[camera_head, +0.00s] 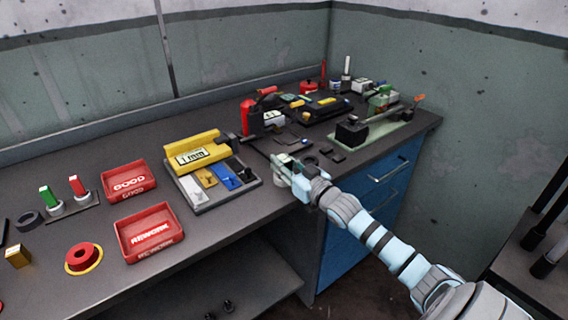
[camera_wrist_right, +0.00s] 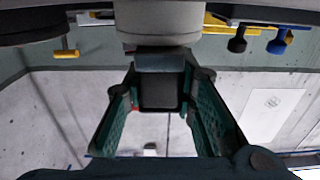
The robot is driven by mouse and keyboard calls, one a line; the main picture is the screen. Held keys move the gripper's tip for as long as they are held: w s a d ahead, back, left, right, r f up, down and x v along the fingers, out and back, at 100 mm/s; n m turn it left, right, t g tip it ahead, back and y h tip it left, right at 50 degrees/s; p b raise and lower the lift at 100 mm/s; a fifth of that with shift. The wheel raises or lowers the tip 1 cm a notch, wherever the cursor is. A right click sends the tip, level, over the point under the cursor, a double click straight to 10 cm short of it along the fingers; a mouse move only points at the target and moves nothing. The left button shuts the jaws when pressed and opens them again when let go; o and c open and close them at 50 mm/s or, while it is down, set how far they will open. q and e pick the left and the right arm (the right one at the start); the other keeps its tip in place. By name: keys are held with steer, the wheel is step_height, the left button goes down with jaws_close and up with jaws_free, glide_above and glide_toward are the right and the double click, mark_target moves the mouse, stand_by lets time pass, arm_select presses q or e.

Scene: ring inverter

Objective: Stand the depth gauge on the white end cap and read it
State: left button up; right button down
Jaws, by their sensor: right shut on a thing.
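My right gripper (camera_head: 283,164) is over the front edge area of the bench, right of the grey sorting tray. In the right wrist view its two fingers (camera_wrist_right: 163,100) are shut on a dark grey block, which looks like the depth gauge (camera_wrist_right: 160,88). Any reading is hidden. My left gripper is out of view.
Red GOOD (camera_head: 128,196) and REWORK (camera_head: 148,252) trays stand left. A red upright tool (camera_head: 250,117) and a green fixture (camera_head: 380,100) are behind. Bare bench lies in front of the grey tray.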

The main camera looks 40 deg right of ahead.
mark_target(284, 159)
stand_by(0.4)
steer(key=c, duration=1.2)
jaws_free()
steer(key=shift+c, duration=0.2)
step_height(284, 159, up, 10)
steer(key=shift+r, duration=0.1)
